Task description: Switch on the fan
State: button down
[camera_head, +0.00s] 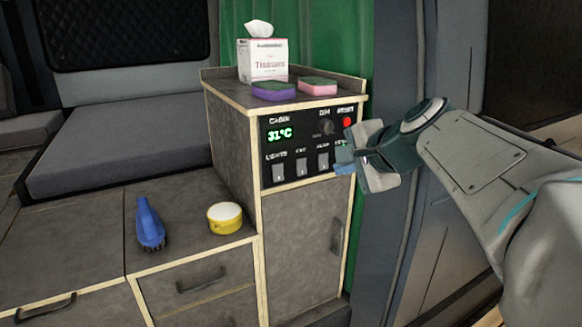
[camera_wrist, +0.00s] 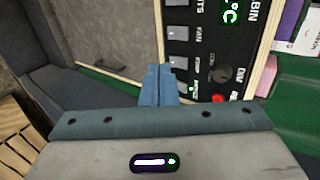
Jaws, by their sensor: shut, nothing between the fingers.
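The control panel (camera_head: 294,148) is a black plate on the cabinet front, with a green 31°C display. Its row of rocker switches runs along the lower part. The fan switch (camera_head: 302,167) is second from the left; it also shows beside the FAN label in the wrist view (camera_wrist: 178,33). My gripper (camera_head: 345,160) is shut and empty, at the panel's right end in front of the rightmost switch, which it mostly hides. In the wrist view the closed blue fingertips (camera_wrist: 158,74) are by the panel's lower edge. I cannot tell whether they touch it.
A dim knob (camera_head: 326,127) and a red button (camera_head: 347,122) sit above the switches. A tissue box (camera_head: 263,62) and two sponges (camera_head: 318,87) stand on the cabinet top. A blue brush (camera_head: 150,224) and yellow round tin (camera_head: 224,218) lie on the lower counter.

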send_near(302, 172)
notch_tip(302, 172, down, 4)
jog(key=w, duration=0.1)
jog(key=shift+w+a+p, duration=0.3)
jog(key=shift+w, duration=0.35)
jog(key=shift+w+a+p, duration=0.25)
jog(key=shift+w+p, duration=0.1)
jog(key=shift+w, duration=0.25)
jog(key=shift+w+a+p, duration=0.3)
jog(key=shift+w, duration=0.35)
jog(key=shift+w+d+f+b, duration=0.15)
jog(key=shift+f+b, duration=0.2)
jog(key=shift+b, duration=0.75)
jog(key=shift+a+r, duration=0.3)
jog(key=shift+r, duration=0.1)
